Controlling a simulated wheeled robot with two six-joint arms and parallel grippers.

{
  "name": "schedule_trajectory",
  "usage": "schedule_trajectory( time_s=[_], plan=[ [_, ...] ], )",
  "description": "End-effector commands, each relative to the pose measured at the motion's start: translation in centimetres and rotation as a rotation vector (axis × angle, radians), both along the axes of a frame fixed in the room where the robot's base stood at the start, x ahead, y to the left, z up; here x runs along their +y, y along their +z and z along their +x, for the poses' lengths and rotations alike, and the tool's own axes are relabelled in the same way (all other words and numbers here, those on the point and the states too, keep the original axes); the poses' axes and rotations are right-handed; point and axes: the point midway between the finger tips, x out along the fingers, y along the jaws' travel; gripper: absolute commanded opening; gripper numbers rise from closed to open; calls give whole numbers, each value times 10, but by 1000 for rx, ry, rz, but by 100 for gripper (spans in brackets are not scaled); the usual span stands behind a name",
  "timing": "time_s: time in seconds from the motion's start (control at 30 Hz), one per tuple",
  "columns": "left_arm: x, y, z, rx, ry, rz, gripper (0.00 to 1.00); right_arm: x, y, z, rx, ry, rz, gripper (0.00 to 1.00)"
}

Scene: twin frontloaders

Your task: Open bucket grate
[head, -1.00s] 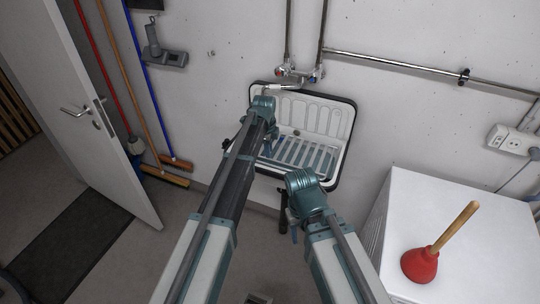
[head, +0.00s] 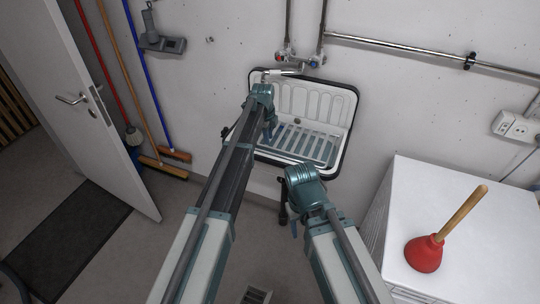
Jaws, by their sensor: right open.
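The bucket grate (head: 300,141), a row of pale slats, lies down flat across the basin of the white wall sink (head: 340,103). Its left end is hidden behind my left arm. My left gripper (head: 226,132) is mostly hidden behind its own arm; only a small dark part shows at the sink's left edge, and I cannot tell its jaw state or whether it touches anything. My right gripper (head: 284,204) is open, partly hidden by its arm, below the front edge of the sink and apart from the grate.
Taps and pipes (head: 300,60) are on the wall above the sink. A white appliance (head: 480,235) with a red plunger (head: 424,253) on it stands at the right. Brooms (head: 163,167) lean at the left beside an open door (head: 85,110). The floor in front of the sink looks clear.

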Motion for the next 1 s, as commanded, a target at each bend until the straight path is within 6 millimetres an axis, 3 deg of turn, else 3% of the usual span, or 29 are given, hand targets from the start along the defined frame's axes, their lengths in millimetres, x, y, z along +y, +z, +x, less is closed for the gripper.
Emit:
schedule_trajectory(
  time_s=[0.03,0.5,0.67,0.97,1.0],
  plan=[
    [-1,-15,2,0,0,0,25,0,-15,0,0,0,0,50],
    [-5,-78,14,0,0,0,25,0,-78,0,0,0,0,50],
    [-5,-87,16,0,0,0,25,0,-87,0,0,0,0,50],
    [-5,-86,16,0,0,0,25,0,-86,0,0,0,0,50],
    [-5,-86,16,0,0,0,19,0,-86,0,0,0,0,50]
  ],
)
